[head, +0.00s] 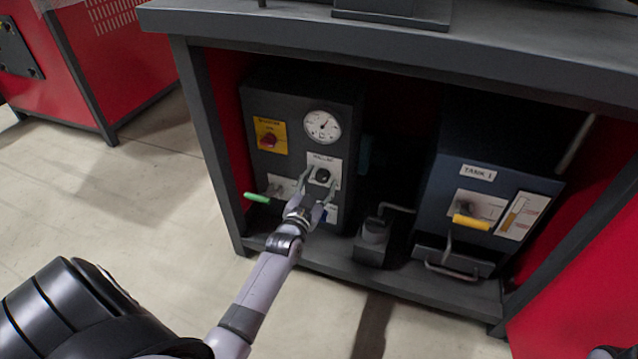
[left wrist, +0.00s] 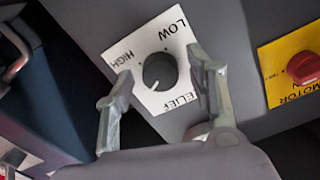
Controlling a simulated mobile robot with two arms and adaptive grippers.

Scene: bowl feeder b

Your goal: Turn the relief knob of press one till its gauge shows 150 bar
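The relief knob (head: 322,175) is a black round knob on a white plate on the dark press panel. In the left wrist view the knob (left wrist: 160,71) shows its plate marked LOW, HIGH and RELIEF, with a pointer mark on its face. My left gripper (head: 319,184) is open in front of it. In the wrist view the two fingers of my left gripper (left wrist: 160,72) stand on either side of the knob, with gaps visible. The gauge (head: 322,126) is a white round dial above; its needle points up and right, its figures too small to read.
A red motor switch (head: 268,140) on a yellow plate sits up left of the knob. A green-handled lever (head: 257,198) sticks out at lower left. The tank unit (head: 440,200) with a yellow handle stands right. The bench top (head: 400,45) overhangs the panel.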

